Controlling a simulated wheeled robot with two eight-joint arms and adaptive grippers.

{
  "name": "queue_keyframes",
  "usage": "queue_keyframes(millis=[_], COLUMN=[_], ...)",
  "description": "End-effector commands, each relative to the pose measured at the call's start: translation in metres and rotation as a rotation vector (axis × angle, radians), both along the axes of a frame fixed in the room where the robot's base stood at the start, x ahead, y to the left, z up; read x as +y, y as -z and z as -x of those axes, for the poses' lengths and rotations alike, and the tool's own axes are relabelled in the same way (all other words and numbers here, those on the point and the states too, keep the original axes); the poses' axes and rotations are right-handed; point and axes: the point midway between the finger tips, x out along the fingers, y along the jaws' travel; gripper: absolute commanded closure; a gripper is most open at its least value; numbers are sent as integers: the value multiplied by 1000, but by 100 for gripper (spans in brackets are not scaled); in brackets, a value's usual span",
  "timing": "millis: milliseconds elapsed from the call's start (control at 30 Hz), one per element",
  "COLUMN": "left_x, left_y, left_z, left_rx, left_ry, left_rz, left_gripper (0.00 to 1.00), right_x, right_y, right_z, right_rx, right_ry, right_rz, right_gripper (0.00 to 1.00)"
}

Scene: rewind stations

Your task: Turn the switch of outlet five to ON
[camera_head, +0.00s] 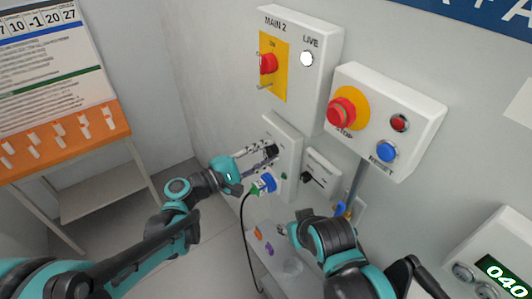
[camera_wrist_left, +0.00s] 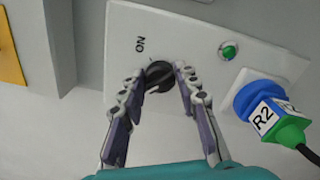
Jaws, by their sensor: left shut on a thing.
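A white outlet box (camera_head: 287,140) is fixed to the wall below the MAIN 2 box. It carries a black rotary switch (camera_wrist_left: 158,76) beside the printed word ON and a lit green lamp (camera_wrist_left: 229,51). My left gripper (camera_head: 266,154) has its two fingers on either side of the switch knob and is shut on it. I cannot tell the knob's exact angle, and no outlet number is readable. A blue plug (camera_wrist_left: 258,100) with an R2 tag sits in the socket beside the lamp. My right gripper (camera_head: 284,229) is low in the head view, its fingers unclear.
The MAIN 2 box (camera_head: 324,48) has a red switch on a yellow plate and a white LIVE lamp. A box with a red stop button (camera_head: 341,113) and blue RESET button hangs right of it. A black cable (camera_head: 243,235) hangs from the plug. An orange-edged board stands left.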

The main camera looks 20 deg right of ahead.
Motion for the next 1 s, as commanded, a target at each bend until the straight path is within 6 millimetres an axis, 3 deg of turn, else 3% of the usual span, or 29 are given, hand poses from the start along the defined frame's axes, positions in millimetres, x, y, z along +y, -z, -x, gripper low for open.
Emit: queue_keyframes(millis=[433,1000], left_x=[0,0], left_y=[1,2], left_z=[0,0], left_rx=[-124,-611], left_ry=[0,0], left_rz=[-46,-223], left_gripper=[98,98], right_x=[0,0], right_y=[1,2], right_z=[0,0], right_rx=[0,0], right_ry=[0,0], right_rz=[0,0], right_gripper=[60,60])
